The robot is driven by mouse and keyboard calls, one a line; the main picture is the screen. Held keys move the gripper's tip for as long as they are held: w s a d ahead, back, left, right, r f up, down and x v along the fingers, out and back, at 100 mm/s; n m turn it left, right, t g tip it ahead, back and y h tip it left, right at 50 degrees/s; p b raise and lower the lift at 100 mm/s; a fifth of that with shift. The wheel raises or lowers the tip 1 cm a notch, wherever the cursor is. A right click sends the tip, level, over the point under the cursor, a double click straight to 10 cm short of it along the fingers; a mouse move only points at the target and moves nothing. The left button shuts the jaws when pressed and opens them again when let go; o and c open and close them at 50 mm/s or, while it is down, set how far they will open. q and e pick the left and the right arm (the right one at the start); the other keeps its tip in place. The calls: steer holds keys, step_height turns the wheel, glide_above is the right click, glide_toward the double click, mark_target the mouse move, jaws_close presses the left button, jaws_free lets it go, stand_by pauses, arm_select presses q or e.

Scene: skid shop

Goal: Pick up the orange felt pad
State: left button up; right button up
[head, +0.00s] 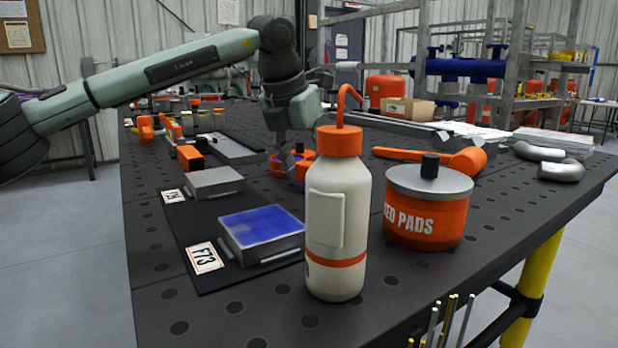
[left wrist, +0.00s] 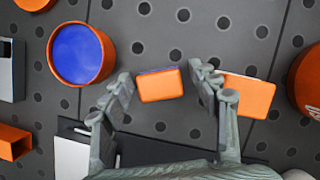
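In the left wrist view a small orange block-like pad (left wrist: 160,85) with a bluish far edge lies between the two fingers of my left gripper (left wrist: 163,80). The fingers are spread, with a narrow gap seeming to show on each side. A second orange block (left wrist: 248,95) with a pale edge lies to the right, partly hidden by the right finger. In the head view my left gripper (head: 291,165) reaches down to the table behind the white bottle. Orange shows around it, but I cannot make out the pad there. My right gripper is not in view.
A white bottle (head: 335,215) with an orange cap stands close in front of the left gripper. An orange "...ED PADS" canister (head: 428,225) stands right of it. An orange tub with blue contents (left wrist: 107,57) is near the left finger. A blue-topped block (head: 262,226) lies left.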

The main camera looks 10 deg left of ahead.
mark_target(305, 162)
arm_select(q)
steer(key=c, duration=1.1)
steer(key=shift+r, duration=0.5)
steer(key=r, duration=0.3)
steer(key=shift+w+a+r, duration=0.1)
steer(key=shift+a+r, duration=0.25)
steer(key=w+a+r+p, duration=0.1)
steer(key=w+a+r, duration=0.1)
steer(key=a+r, duration=0.4)
steer(key=shift+w+a+r, duration=0.2)
steer(key=shift+w+a, duration=0.1)
steer(key=shift+a, duration=2.05)
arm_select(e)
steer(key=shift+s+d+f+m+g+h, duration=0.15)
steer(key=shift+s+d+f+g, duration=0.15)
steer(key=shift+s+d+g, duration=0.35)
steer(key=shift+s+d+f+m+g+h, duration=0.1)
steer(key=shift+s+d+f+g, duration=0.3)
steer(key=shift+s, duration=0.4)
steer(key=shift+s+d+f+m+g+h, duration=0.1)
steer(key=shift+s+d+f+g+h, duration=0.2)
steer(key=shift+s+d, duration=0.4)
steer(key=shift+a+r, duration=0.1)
arm_select(q)
steer(key=o, duration=0.7)
steer(key=shift+c, duration=0.2)
steer(key=c, duration=0.4)
